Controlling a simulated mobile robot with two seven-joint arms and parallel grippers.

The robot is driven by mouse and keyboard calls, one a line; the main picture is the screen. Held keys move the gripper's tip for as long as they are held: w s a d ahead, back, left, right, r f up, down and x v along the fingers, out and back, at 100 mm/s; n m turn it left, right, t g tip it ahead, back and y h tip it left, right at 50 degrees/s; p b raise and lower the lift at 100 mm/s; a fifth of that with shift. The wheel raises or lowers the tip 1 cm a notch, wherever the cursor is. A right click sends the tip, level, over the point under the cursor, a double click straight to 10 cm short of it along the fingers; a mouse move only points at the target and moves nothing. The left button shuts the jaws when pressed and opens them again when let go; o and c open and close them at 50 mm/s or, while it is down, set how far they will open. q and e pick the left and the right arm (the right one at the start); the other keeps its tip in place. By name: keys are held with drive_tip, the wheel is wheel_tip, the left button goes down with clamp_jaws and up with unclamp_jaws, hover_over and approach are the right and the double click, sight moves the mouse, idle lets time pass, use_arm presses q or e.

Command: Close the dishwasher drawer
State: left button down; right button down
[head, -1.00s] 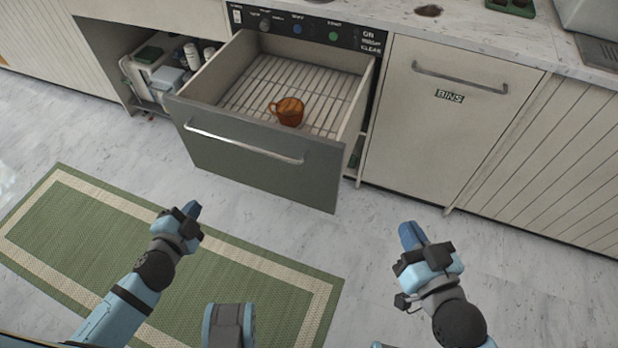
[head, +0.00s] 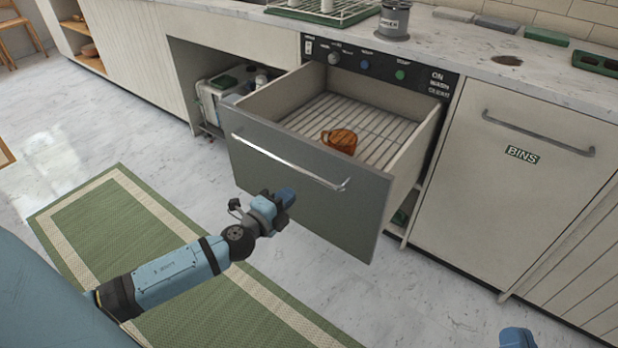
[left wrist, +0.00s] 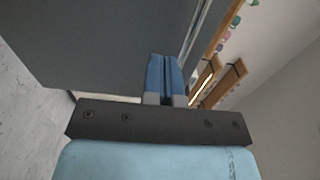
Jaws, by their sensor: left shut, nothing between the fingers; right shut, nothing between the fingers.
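The dishwasher drawer (head: 300,195) is pulled out below the control panel, with a grey-green front and a metal bar handle (head: 290,162). An orange-brown mug (head: 340,140) sits on the wire rack inside it. My left gripper (head: 284,196) is shut and empty, in front of the drawer front and below the handle; I cannot tell whether it touches. In the left wrist view, its blue fingers (left wrist: 166,78) are together, with the dark drawer front (left wrist: 95,45) beyond them. My right gripper (head: 517,338) shows only as a blue tip at the bottom edge of the head view.
The bins cabinet (head: 535,170) is right of the drawer. An open bay with a crate (head: 215,92) is to the left. A marble counter (head: 480,60) runs above. A green rug (head: 150,255) lies on the clear floor in front.

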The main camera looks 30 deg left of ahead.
sight(307, 178)
use_arm(q)
drive_tip(key=w, duration=0.8)
drive_tip(key=shift+w+d, duration=0.1)
drive_tip(key=shift+d, duration=0.25)
drive_tip(key=shift+w, duration=0.1)
use_arm(e)
drive_tip(key=shift+s+a+r, duration=0.1)
drive_tip(key=shift+a+r, duration=0.05)
drive_tip(key=shift+r, duration=0.25)
use_arm(q)
drive_tip(key=shift+w, duration=0.1)
